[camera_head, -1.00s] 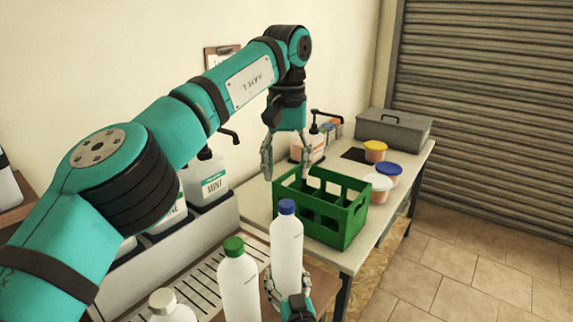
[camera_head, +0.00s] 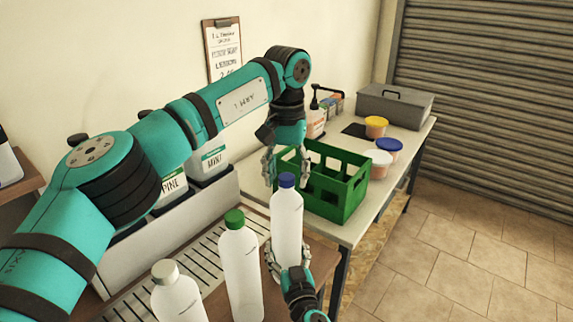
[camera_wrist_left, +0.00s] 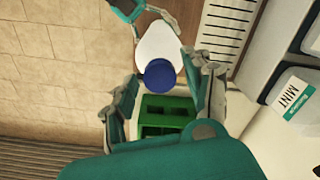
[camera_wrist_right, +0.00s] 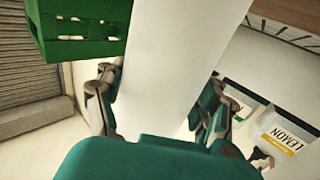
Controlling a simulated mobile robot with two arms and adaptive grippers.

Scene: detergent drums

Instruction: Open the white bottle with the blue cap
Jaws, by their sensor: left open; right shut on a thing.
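The white bottle with the blue cap (camera_head: 287,225) stands upright near the front edge of the wooden surface, its blue cap (camera_head: 286,180) still on. My right gripper (camera_head: 286,262) is shut on its lower body. In the right wrist view the white body (camera_wrist_right: 170,60) lies between the fingers. My left gripper (camera_head: 286,167) is open and points down just above the cap. In the left wrist view the blue cap (camera_wrist_left: 160,75) shows between the open fingers, with a gap on both sides.
A green-capped bottle (camera_head: 240,265) and a grey-capped bottle (camera_head: 178,295) stand close by on the left. A green crate (camera_head: 335,195) is behind on the white table, with tubs (camera_head: 388,147) beyond it. Labelled jugs (camera_head: 209,160) line the wall.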

